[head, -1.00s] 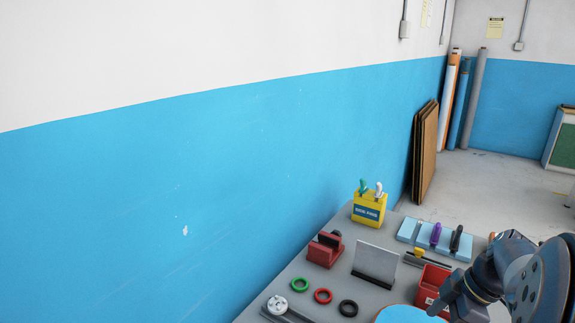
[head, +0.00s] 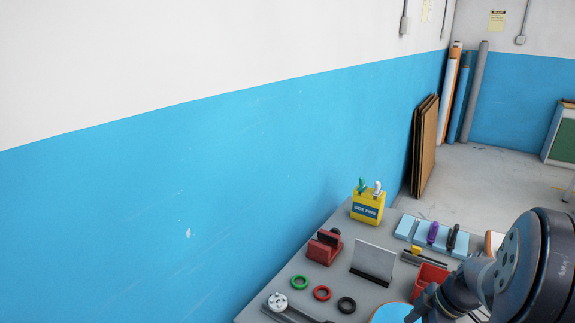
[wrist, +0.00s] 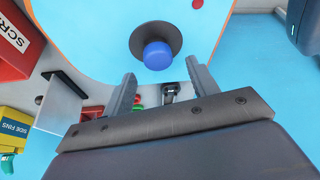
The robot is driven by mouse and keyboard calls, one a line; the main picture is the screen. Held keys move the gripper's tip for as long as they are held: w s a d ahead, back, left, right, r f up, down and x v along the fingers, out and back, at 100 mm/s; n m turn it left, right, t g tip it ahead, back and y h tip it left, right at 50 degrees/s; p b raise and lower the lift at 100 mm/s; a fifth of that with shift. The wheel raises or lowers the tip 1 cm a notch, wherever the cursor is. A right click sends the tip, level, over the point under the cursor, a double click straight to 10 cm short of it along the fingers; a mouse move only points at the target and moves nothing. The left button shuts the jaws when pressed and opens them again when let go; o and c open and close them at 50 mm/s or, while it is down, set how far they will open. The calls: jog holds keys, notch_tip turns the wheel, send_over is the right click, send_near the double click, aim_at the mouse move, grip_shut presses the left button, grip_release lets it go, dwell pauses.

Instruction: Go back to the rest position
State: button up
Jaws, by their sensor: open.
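My gripper (wrist: 163,82) is open, with its two fingers apart in the wrist view. Nothing is visibly held between them. Past the fingertips is a light blue board (wrist: 95,30) with an orange edge and a blue knob (wrist: 157,56) on a black round base. The knob appears between the fingers in the picture, but I cannot tell how far off it is. In the head view, part of the blue board (head: 392,313) shows at the bottom edge. My arm is at the bottom right there, and the fingertips cannot be made out.
The grey bench holds a yellow side-fins box (head: 367,208), a red block holder (head: 324,248), an upright grey plate (head: 373,262), several coloured rings, a red bin (head: 430,278) and a light blue rack (head: 408,228). A blue and white wall (head: 200,200) runs along the left.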

jog(key=shift+r+p, duration=0.4)
jog(key=shift+p, duration=0.4)
jog(key=shift+r+p, duration=1.4)
